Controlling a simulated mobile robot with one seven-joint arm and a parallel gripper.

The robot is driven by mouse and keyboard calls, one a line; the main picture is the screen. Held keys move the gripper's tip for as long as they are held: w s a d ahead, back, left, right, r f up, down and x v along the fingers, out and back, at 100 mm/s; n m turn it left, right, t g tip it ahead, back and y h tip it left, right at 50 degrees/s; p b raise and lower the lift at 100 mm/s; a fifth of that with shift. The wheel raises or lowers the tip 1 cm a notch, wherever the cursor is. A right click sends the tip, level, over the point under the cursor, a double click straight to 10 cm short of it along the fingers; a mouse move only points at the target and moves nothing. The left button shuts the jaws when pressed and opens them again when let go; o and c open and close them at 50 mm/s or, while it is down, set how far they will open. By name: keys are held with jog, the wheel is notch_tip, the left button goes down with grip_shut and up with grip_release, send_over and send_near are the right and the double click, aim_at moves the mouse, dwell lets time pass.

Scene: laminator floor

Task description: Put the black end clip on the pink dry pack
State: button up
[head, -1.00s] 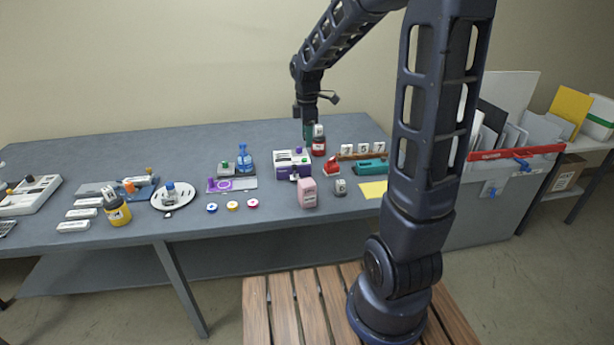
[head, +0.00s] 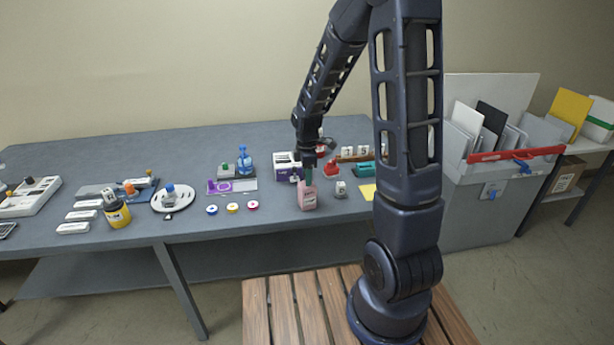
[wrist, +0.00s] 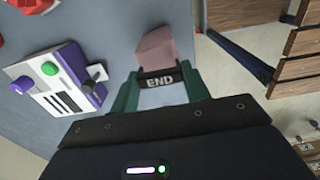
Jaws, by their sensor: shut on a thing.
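My gripper (head: 309,179) is over the right half of the table, just above the pink dry pack. In the wrist view its green fingers (wrist: 159,92) are shut on the black end clip (wrist: 160,81), a dark piece with "END" in white letters. The pink dry pack (head: 307,197) stands on the table near its front edge. In the wrist view the pack (wrist: 156,46) lies right beyond the clip, partly hidden by it. I cannot tell whether clip and pack touch. In the head view the clip is too small to make out.
A white and purple box with knobs (wrist: 58,82) stands close beside the pack, also seen in the head view (head: 284,165). A small grey block (head: 341,190) and a yellow sheet (head: 367,192) lie to the right. Several coloured rolls (head: 232,207) lie to the left.

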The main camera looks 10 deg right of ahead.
jog(key=shift+f, duration=0.3)
jog(key=shift+f, duration=0.15)
jog(key=o, duration=0.9)
jog(key=shift+o, duration=0.2)
notch_tip(320, 180, up, 12)
jog(key=f, duration=0.1)
jog(key=s+d+r+m+t, duration=0.1)
jog(key=s+d+r+m, duration=0.3)
jog(key=s+m, duration=0.2)
jog(key=s+d+r+m+t, duration=0.2)
jog(key=s+d+r+m, duration=0.2)
jog(key=s, duration=0.4)
jog(key=s+d+r+m+t, duration=0.1)
jog(key=s+d+r+m, duration=0.3)
jog(key=s+m, duration=0.4)
jog(key=shift+r+t, duration=0.3)
jog(key=shift+r, duration=0.55)
